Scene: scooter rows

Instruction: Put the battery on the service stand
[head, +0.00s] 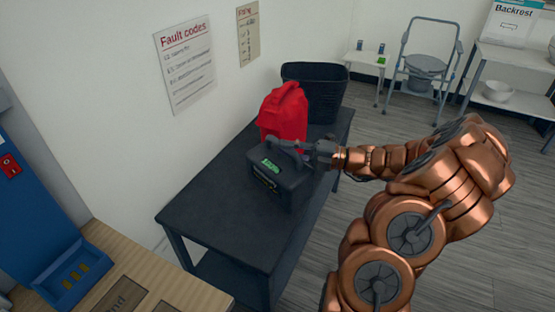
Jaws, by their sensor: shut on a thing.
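The battery (281,184) is a dark box with a top handle and a lit green display. It is upright over the near middle of the dark table (215,213). I cannot tell whether its base touches the tabletop. My gripper (304,153) is shut on the battery's handle, reaching in from the right; the fingertips are partly hidden. A wooden top (185,287) at the lower left bears a dark label (122,297) with letters ending in "nd", cut off by the frame. I cannot tell for sure which is the service stand.
A red bag-like thing (284,108) stands just behind the battery, with a black bin (317,91) farther back. A blue unit with a tray (74,275) is at the left, beside the wooden top. The dark table's near left part is bare. Open floor lies right.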

